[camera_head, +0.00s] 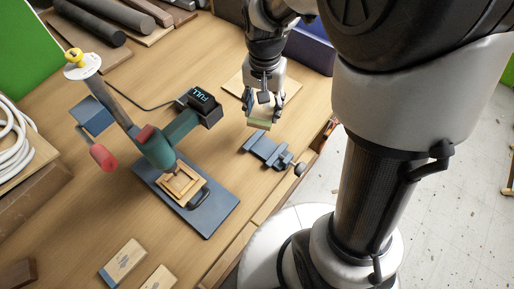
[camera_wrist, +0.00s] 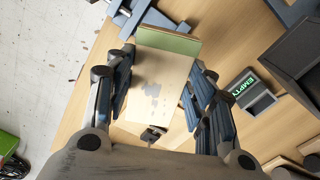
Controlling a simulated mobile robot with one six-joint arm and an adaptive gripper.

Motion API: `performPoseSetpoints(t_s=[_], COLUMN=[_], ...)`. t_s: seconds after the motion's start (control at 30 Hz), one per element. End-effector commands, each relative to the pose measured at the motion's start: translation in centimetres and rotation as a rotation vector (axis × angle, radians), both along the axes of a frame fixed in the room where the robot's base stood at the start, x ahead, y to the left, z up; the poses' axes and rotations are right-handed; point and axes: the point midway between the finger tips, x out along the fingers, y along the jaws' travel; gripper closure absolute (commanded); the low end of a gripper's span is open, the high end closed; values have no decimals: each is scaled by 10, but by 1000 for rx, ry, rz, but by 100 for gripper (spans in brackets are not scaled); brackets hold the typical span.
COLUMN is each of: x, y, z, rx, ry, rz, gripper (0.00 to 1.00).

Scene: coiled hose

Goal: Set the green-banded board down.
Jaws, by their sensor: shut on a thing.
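The green-banded board (camera_head: 259,123) is a pale wooden piece with a green strip on its end and a grey worn patch on its face. In the wrist view the board (camera_wrist: 160,85) lies between the fingers of my gripper (camera_wrist: 162,68), green end outward. My gripper (camera_head: 262,103) is shut on it, pointing down over the workbench. In the head view mostly the green end shows; the rest is hidden by the fingers. Whether the board touches anything below cannot be told.
A blue-grey vise (camera_head: 267,150) lies just in front of the board. A drill press (camera_head: 155,147) stands to the left, with a wooden piece on its base (camera_head: 217,208). A pale flat panel (camera_head: 291,86) lies behind my gripper. Two blocks (camera_head: 122,262) (camera_head: 159,279) lie at the front.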

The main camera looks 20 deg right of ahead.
Motion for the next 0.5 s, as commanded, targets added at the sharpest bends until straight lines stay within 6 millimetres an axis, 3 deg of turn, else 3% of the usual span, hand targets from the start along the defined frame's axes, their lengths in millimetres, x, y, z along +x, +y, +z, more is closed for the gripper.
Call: performPoseSetpoints(t_s=[0.03, 0.1, 0.27, 0.37, 0.5], x=[-4, -11, -21, -24, -24], y=[0, 0, 0, 0, 0], z=[20, 37, 56, 46, 9], rx=[0, 1, 1, 0, 0], ry=[-6, -5, -1, 5, 8], rz=[-85, -199, -358, -389, -391], gripper=[79, 79, 79, 79, 79])
